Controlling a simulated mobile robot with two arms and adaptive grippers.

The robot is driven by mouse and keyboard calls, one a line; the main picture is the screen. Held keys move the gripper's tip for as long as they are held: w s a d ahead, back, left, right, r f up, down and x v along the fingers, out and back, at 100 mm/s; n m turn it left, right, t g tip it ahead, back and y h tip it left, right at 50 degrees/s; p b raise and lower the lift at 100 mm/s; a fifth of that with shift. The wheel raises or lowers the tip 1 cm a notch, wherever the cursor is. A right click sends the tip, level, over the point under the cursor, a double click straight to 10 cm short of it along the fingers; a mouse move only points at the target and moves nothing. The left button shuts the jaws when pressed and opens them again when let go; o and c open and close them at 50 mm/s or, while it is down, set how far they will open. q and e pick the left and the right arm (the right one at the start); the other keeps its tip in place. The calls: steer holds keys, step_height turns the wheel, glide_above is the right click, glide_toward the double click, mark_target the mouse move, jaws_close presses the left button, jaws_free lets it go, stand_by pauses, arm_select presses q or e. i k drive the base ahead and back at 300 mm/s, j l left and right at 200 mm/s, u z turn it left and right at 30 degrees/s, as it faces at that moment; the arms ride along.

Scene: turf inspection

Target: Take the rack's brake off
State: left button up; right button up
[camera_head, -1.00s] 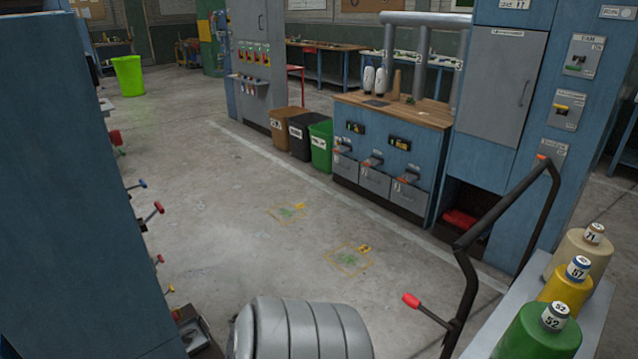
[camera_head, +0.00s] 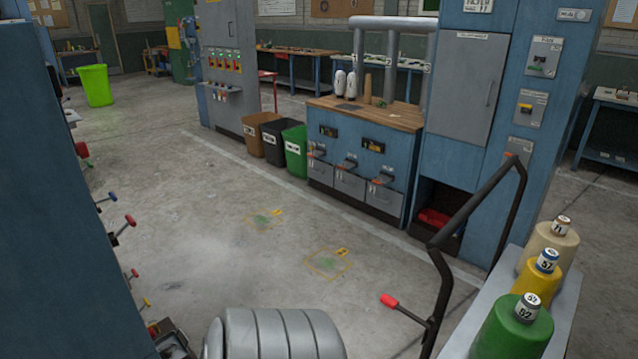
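The rack (camera_head: 497,309) stands at the lower right, a pale shelf carrying yarn cones with numbered tops. A beige cone (camera_head: 549,245), a yellow cone (camera_head: 537,279) and a green cone (camera_head: 511,335) stand on it. Its black tubular handle (camera_head: 462,221) rises at its left side. A lever with a red knob (camera_head: 389,300) juts out to the left from the handle's lower part; it looks like the brake lever. A grey ribbed part (camera_head: 278,335), probably my own arm, shows at the bottom. Neither gripper is in view.
A tall blue cabinet (camera_head: 50,220) with several coloured levers fills the left. Blue machine units (camera_head: 362,165) and brown, black and green bins (camera_head: 294,150) line the back. The concrete floor between, with two marked green patches (camera_head: 326,263), is clear.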

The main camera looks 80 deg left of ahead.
mark_target(432, 323)
steer(key=u, duration=1.75)
steer(key=i+j+u, duration=0.25)
steer(key=i+u, duration=0.15)
steer(key=i, duration=0.1)
